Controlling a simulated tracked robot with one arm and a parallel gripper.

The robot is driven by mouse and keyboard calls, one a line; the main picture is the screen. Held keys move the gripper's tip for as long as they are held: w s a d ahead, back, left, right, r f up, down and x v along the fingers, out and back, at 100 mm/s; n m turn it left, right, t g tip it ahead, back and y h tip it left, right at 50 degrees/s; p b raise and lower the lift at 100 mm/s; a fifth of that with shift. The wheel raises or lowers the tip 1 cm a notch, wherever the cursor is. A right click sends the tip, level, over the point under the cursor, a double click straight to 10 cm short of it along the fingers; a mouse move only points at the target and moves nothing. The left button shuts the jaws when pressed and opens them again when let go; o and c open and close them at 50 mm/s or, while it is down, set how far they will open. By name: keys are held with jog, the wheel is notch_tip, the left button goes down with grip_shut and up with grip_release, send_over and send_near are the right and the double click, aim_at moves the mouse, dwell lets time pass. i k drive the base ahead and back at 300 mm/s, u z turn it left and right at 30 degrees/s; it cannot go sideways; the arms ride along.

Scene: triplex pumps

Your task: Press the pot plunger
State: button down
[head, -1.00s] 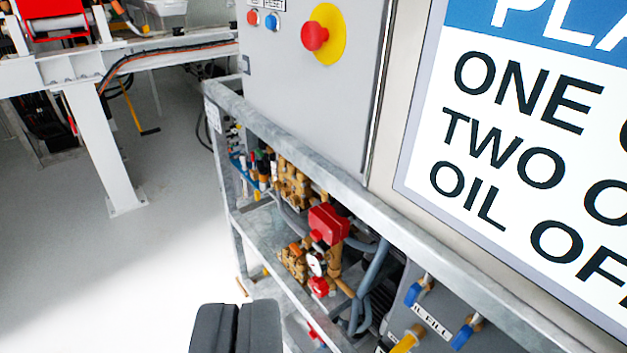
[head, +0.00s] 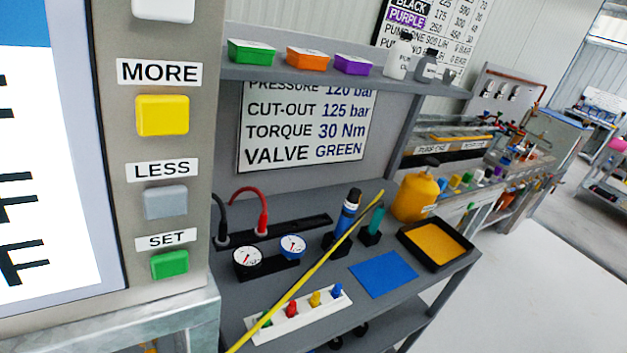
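A yellow pot (head: 414,198) with a small grey top (head: 431,162) stands at the back right of the grey bench. It is the only pot-like thing I can make out; I cannot tell for certain that the grey top is its plunger. My gripper does not show in this view, and nothing is seen touching the pot.
A panel at left has yellow (head: 162,115), grey (head: 166,202) and green (head: 170,265) buttons. The bench holds two gauges, a blue mat (head: 383,274), a black tray (head: 471,241) and a slanting yellow rod (head: 318,262). A shelf (head: 300,71) spans above.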

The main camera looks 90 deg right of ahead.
aim_at(432, 162)
jog(key=u, duration=0.3)
jog(key=i, duration=0.1)
jog(key=z, duration=3.05)
jog(key=k, duration=0.8)
jog(key=z, duration=0.25)
jog(key=i, duration=0.8)
jog(key=u, duration=0.15)
